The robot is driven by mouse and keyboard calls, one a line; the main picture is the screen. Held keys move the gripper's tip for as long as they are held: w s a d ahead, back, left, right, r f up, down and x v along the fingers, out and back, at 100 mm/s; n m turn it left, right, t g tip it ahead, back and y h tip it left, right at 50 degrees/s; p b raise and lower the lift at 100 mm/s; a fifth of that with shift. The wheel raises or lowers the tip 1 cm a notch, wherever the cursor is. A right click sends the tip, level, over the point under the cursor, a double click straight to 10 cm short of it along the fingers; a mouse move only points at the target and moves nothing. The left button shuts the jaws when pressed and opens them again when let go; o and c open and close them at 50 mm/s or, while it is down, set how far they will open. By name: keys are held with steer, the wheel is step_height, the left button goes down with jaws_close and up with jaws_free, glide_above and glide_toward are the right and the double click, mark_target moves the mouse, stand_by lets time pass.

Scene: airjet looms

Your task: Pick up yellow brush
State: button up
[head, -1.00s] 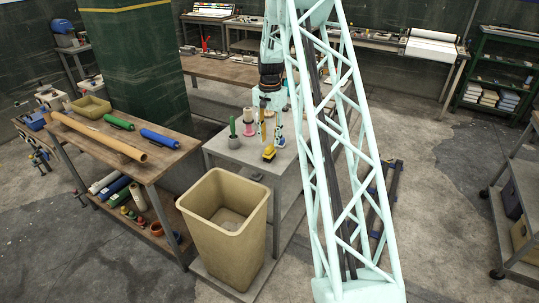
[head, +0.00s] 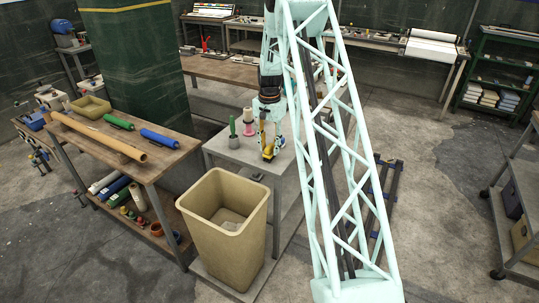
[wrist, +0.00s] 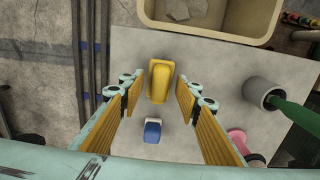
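The yellow brush (wrist: 160,82) lies on the grey table top (wrist: 225,75), long side pointing toward the bin in the wrist view. It also shows small in the head view (head: 268,155), partly covered by the fingers. My gripper (wrist: 159,90) is open, with one yellow-padded finger on each side of the brush and a visible gap to both sides. In the head view my gripper (head: 270,147) is low over the table at the brush. The exact height of the fingertips above the table is hard to tell.
A small blue-and-white item (wrist: 152,130) lies behind the brush. A grey cup with a green object (wrist: 262,92) and a pink spool (wrist: 238,140) stand to the right in the wrist view. A beige bin (head: 222,225) stands at the table's front. A dark item (head: 257,177) lies near that edge.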

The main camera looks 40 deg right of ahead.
stand_by(0.6)
steer(key=c, duration=1)
